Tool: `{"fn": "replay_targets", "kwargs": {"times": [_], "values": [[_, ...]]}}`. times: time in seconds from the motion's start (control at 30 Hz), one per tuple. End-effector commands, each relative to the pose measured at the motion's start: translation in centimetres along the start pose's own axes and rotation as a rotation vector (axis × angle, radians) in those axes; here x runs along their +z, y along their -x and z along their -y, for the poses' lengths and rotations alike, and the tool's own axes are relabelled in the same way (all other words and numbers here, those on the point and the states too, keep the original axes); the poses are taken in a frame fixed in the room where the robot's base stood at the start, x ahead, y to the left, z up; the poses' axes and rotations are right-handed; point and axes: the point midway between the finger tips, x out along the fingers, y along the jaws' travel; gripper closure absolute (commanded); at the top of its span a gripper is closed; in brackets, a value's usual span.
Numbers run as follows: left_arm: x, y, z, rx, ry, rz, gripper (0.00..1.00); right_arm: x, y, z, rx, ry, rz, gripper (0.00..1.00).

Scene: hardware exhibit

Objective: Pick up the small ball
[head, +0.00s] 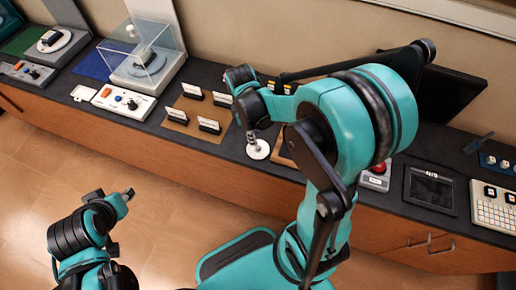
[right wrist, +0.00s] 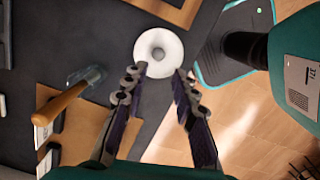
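A small grey ball (right wrist: 158,54) sits at the centre of a round white base (right wrist: 146,66) in the right wrist view. The white base also shows on the dark counter in the head view (head: 258,153), where the ball cannot be made out behind my gripper. My right gripper (right wrist: 155,84) is open, its two dark fingers apart on either side of the line to the ball, with nothing between them. In the head view my right gripper (head: 252,136) is just above the white base. My left gripper (head: 128,194) hangs over the floor, away from the counter; its fingers are unclear.
A brown board (head: 180,117) with several label cards stands to the left. A clear case (head: 146,64) is farther left. A red button (head: 378,169) and a dark tablet (head: 430,188) are on the right.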

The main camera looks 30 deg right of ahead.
Motion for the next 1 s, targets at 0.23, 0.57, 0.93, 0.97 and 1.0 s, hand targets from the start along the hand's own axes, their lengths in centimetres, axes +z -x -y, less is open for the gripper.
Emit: {"fn": "replay_targets", "kwargs": {"times": [0.23,0.57,0.93,0.97,1.0], "values": [[0.8,-1.1,0.0,0.0,0.0,0.0,0.64,0.1,-2.8,-0.1,0.001,-0.001,0.0,0.72],[2.3,-3.2,0.0,0.0,0.0,0.0,0.64,0.2,-7.2,-0.3,0.002,-0.001,-0.001,0.72],[2.2,-3.0,0.0,0.0,0.0,0.0,0.64,0.2,-7.1,-0.3,0.002,-0.001,-0.001,1.0],[2.2,-3.0,0.0,0.0,0.0,0.0,0.64,0.2,-7.1,-0.3,0.002,-0.001,-0.001,1.0],[2.2,-3.0,0.0,0.0,0.0,0.0,0.64,0.2,-7.1,-0.3,0.002,-0.001,-0.001,1.0]]}}
